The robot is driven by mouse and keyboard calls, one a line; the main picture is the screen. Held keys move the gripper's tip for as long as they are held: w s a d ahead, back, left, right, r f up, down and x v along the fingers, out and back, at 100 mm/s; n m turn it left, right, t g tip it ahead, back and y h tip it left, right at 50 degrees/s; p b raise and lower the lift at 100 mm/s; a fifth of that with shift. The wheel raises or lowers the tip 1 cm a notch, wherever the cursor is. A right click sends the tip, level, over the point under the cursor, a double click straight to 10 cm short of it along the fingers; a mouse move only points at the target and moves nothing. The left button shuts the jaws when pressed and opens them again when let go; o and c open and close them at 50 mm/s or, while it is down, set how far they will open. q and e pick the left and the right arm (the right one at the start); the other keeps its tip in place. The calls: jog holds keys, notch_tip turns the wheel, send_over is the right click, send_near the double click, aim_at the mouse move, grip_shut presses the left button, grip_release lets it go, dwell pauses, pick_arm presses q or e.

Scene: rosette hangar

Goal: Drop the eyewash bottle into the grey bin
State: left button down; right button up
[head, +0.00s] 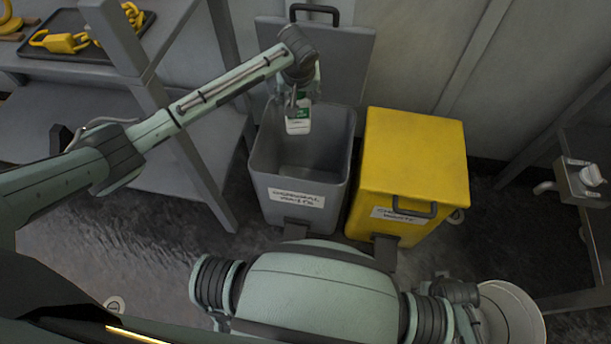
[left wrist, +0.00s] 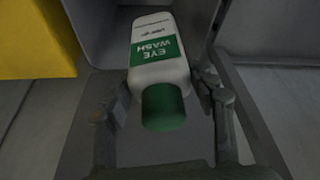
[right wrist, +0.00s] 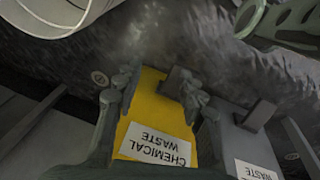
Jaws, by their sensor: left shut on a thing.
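The eyewash bottle (head: 298,122), white with a green label, hangs from my left gripper (head: 301,98) over the open mouth of the grey bin (head: 336,197). In the left wrist view the bottle (left wrist: 158,60) sits between the fingers of my left gripper (left wrist: 168,100), its green cap toward the camera and the bin's grey walls behind it. The left gripper is shut on the bottle. The bin's lid stands up against the wall. My right gripper (right wrist: 158,85) is open and empty, with the yellow bin (right wrist: 140,115) beyond its fingers.
The yellow chemical waste bin (head: 415,150) stands shut, right beside the grey one. A grey shelf (head: 75,120) with a dark tray (head: 85,50) and yellow chain is at left. A metal frame with a fixture (head: 580,180) is at right. A white round container (head: 512,312) is at lower right.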

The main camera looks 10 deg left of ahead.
pick_arm(q)
notch_tip(320, 180, down, 2)
jog(key=shift+f+b, duration=0.1)
jog(key=shift+b, duration=1.1)
notch_tip(320, 180, down, 3)
jog(key=b, duration=0.4)
jog(key=shift+f+b, duration=0.15)
jog(key=shift+b, duration=0.15)
pick_arm(e)
notch_tip(320, 180, up, 18)
jog(key=w+t, duration=0.1)
jog(key=shift+w+a+r+m+h, duration=0.2)
jog(key=shift+w+m+h, duration=0.1)
jog(key=shift+w+h, duration=0.1)
